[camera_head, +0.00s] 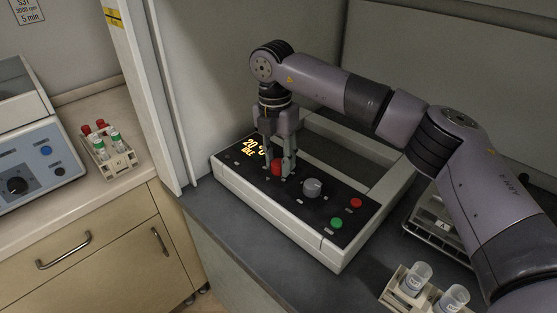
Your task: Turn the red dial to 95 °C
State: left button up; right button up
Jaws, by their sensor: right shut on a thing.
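The red dial (276,168) is on the black front panel of a white device (283,227). My right gripper (279,171) points down from above with its fingers around the red dial, shut on it. The fingers hide part of the dial. A lit orange display (254,146) left of the gripper reads about 20 °C with a second line below; the gripper covers part of it. My left gripper is not in view.
A grey knob (312,187), a red button (356,203) and a green button (336,223) sit right of the dial. A rack (393,285) with labelled vials stands at the lower right. A tube rack (121,166) and another instrument (42,163) are on the left counter. A wall edge stands left of the device.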

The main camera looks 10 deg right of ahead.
aim_at(280, 160)
jog(key=m, duration=0.6)
jog(key=shift+d+m+b, duration=0.1)
jog(key=shift+m+b, duration=0.2)
jog(key=shift+b, duration=0.05)
jog(key=m, duration=0.5)
jog(key=shift+r+m+y, duration=0.1)
jog(key=shift+m+y, duration=0.2)
jog(key=shift+m, duration=0.1)
jog(key=o, duration=1.1)
jog(key=shift+s, duration=0.1)
jog(key=shift+o, duration=0.2)
notch_tip(280, 160, up, 12)
jog(key=shift+w, duration=0.35)
jog(key=shift+d, duration=0.1)
